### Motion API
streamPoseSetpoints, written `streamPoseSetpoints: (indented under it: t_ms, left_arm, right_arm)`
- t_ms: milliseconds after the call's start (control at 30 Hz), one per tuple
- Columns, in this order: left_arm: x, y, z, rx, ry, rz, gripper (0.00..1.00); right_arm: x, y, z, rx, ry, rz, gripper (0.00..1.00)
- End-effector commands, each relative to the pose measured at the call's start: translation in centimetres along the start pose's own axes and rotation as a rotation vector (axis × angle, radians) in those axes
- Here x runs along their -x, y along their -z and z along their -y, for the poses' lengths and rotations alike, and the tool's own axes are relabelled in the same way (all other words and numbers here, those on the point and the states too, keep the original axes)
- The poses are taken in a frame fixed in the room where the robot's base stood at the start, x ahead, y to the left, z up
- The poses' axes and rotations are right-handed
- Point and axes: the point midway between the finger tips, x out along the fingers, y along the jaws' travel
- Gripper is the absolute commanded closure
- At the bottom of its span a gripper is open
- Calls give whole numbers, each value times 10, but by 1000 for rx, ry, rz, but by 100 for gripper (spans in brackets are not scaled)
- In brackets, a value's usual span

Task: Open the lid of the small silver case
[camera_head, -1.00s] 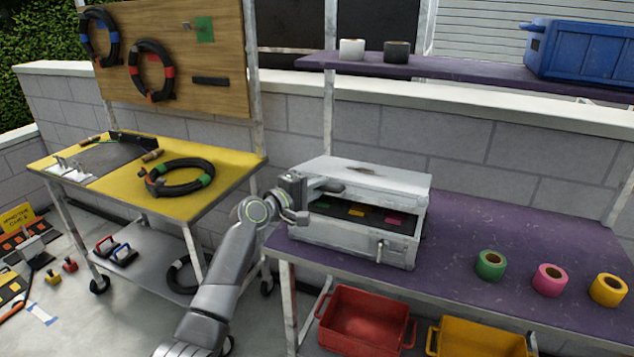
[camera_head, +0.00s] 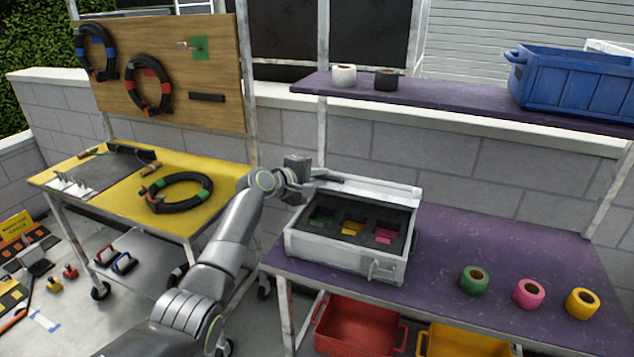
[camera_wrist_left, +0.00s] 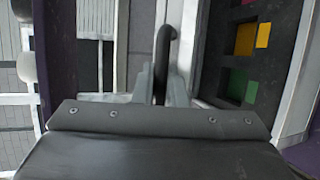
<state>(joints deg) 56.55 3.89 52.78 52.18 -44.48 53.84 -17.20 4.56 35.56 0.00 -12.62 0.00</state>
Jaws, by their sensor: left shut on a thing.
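The small silver case (camera_head: 335,254) stands on the purple table, its dark insert with green, yellow and pink recesses open to view. Its lid (camera_head: 385,188) is raised at the back and shows nearly edge-on in the head view. My left gripper (camera_head: 318,178) is at the lid's left end, above the back left of the case. It is shut on the dark lid handle (camera_wrist_left: 164,55), which shows between its fingers in the left wrist view. The case insert (camera_wrist_left: 240,65) lies to the right there. My right gripper is in neither view.
A purple shelf (camera_head: 450,97) holds a blue crate (camera_head: 575,82) above. A yellow-topped cart (camera_head: 120,190) stands left.

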Motion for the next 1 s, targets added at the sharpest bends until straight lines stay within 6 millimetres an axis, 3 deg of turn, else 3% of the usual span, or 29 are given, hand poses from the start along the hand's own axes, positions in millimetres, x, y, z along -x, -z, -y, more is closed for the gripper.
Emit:
streamPoseSetpoints:
  t_ms: [600,633,700,1000]
  left_arm:
    - [-3,2,-8,-1,-3,-1,100]
    - [-3,2,-8,-1,-3,-1,86]
    - [-3,2,-8,-1,-2,-1,79]
    - [-2,2,-8,-1,-2,-1,79]
  right_arm:
    - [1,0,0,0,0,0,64]
    - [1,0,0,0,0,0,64]
    - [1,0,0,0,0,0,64]
    - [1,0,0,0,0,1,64]
